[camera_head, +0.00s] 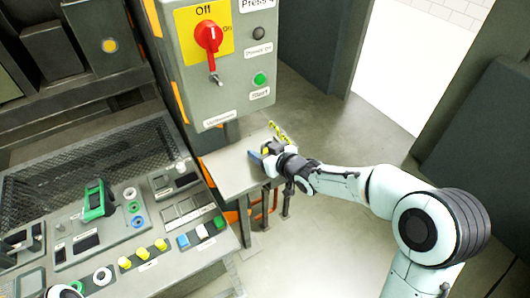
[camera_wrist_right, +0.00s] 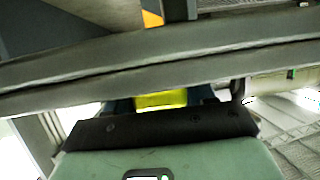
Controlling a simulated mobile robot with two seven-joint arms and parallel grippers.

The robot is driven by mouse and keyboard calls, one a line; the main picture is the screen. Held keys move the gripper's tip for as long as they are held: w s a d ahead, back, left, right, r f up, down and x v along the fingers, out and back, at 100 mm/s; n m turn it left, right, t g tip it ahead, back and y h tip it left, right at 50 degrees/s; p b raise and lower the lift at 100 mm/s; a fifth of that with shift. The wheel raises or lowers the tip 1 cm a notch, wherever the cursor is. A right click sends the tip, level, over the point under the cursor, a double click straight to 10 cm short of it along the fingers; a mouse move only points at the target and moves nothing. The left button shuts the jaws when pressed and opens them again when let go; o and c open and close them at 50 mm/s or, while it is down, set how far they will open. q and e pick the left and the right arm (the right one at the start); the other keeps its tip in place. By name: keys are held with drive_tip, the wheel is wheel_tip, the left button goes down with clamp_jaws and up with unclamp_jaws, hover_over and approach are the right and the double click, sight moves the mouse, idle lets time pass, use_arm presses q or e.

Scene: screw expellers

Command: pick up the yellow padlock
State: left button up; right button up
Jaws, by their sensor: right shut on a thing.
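My right gripper (camera_head: 264,157) is at the small grey shelf (camera_head: 228,174) below the control box. Its blue fingers are shut on the yellow padlock, which is mostly hidden in the head view. In the right wrist view the yellow padlock (camera_wrist_right: 162,100) shows as a bright yellow block between the fingers, just beyond the dark gripper body. The shelf's grey edge crosses that view and hides part of it. I cannot tell whether the padlock touches the shelf.
The grey control box (camera_head: 232,70) with a red switch (camera_head: 209,36) on a yellow plate and a green button (camera_head: 260,79) stands above the shelf. A sloped panel with buttons (camera_head: 130,235) is at left. Open floor (camera_head: 330,235) lies to the right.

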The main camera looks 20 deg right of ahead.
drive_tip(key=shift+r, duration=0.1)
drive_tip(key=shift+r, duration=0.6)
wheel_tip(320, 180, up, 2)
drive_tip(key=shift+r+p, duration=0.1)
drive_tip(key=shift+p, duration=0.35)
drive_tip(key=s+d, duration=0.4)
drive_tip(key=s, duration=1.3)
drive_tip(key=shift+s+d+p, duration=0.15)
drive_tip(key=shift+s+p, duration=0.1)
drive_tip(key=shift+p, duration=0.2)
